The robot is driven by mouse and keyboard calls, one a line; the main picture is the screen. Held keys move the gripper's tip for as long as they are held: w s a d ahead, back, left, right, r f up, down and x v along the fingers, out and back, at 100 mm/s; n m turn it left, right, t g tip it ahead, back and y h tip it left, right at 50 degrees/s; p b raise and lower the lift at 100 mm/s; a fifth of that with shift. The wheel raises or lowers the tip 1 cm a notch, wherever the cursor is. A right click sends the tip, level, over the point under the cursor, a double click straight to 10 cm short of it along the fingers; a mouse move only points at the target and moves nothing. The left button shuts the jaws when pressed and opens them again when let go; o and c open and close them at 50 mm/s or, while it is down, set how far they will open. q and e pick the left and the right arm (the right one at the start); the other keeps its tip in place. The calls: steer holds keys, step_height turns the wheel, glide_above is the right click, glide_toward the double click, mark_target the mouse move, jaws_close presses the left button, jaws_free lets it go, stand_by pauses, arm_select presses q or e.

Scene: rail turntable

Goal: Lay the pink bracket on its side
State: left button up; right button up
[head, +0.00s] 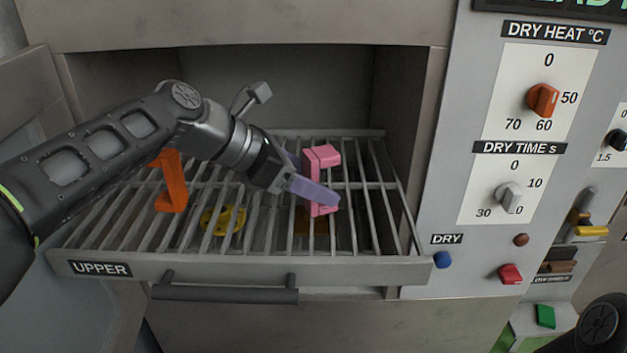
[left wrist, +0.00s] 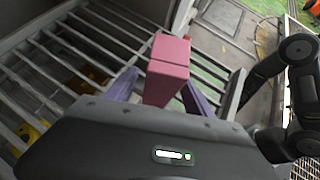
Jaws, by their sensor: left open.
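The pink bracket (head: 322,157) stands upright on the wire rack (head: 240,270) marked UPPER, right of the rack's middle. My left gripper (head: 318,188) reaches in from the left with its purple fingers at the bracket. In the left wrist view the bracket (left wrist: 166,70) sits between the two open fingers (left wrist: 160,88), one on each side. I cannot tell whether either finger touches it. In the head view a finger covers part of the bracket's middle. Part of my right arm shows at the lower right of the head view, but its gripper does not.
An orange bracket (head: 171,182) stands on the rack to the left, behind my left arm. A yellow round part (head: 223,220) lies at or below the bars. The oven walls enclose the rack at the back and right. A control panel (head: 541,100) with knobs stands at right.

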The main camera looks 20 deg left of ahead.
arm_select(q)
steer(key=v, duration=0.8)
steer(key=shift+d, duration=0.1)
stand_by(0.8)
